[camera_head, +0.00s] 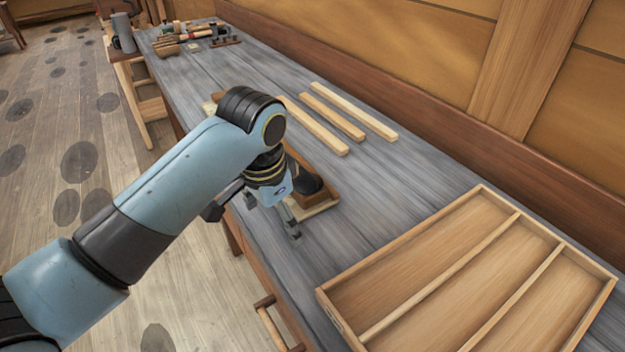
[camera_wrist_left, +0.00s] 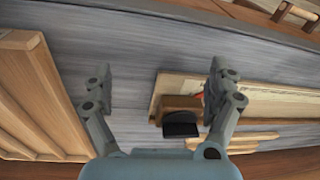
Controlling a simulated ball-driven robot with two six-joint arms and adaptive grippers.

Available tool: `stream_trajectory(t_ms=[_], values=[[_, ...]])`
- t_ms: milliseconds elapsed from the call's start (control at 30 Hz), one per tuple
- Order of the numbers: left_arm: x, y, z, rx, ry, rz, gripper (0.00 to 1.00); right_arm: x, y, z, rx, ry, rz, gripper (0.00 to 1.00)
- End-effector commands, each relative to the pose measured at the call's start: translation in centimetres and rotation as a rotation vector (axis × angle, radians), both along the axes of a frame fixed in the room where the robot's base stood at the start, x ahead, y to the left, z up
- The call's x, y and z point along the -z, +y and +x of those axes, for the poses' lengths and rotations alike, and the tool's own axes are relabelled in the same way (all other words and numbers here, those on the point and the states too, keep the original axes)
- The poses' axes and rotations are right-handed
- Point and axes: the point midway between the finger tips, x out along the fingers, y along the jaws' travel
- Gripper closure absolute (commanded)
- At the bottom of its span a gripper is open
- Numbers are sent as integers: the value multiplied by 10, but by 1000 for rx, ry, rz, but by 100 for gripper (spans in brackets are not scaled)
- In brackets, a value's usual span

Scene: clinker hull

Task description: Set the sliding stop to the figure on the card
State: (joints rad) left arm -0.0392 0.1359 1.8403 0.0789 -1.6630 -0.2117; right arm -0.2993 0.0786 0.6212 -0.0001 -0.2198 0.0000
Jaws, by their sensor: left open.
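The sliding stop (camera_wrist_left: 178,104) is a brown wooden block with a black rounded knob, on a pale wooden board (camera_wrist_left: 262,108) in the left wrist view. A bit of red shows at its right side. In the head view the black knob (camera_head: 308,182) and the board's near end (camera_head: 318,208) show beside my wrist; my arm hides much of the rest. My left gripper (camera_head: 290,226) is open and empty. In the left wrist view its fingers (camera_wrist_left: 163,75) are spread wide, with the stop between and below them in the picture. No card with a readable figure shows.
A divided wooden tray (camera_head: 440,258) fills the near right of the bench. Several pale wooden strips (camera_head: 354,110) lie behind the board. Tools and small items (camera_head: 195,33) stand at the far end. Bare grey bench top (camera_head: 420,185) lies between the strips and the tray.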

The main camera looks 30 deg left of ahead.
Motion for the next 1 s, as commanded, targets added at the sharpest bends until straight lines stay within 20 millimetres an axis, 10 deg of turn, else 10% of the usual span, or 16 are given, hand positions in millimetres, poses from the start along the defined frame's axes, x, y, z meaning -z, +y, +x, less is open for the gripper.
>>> stream_trajectory(t_ms=[567,1000], values=[[-86,12,113,149,137,-44,10,-12,-2,-1,-1,1,-2,62],[-19,11,114,153,144,-46,10,-15,-2,-1,-1,2,-2,62]])
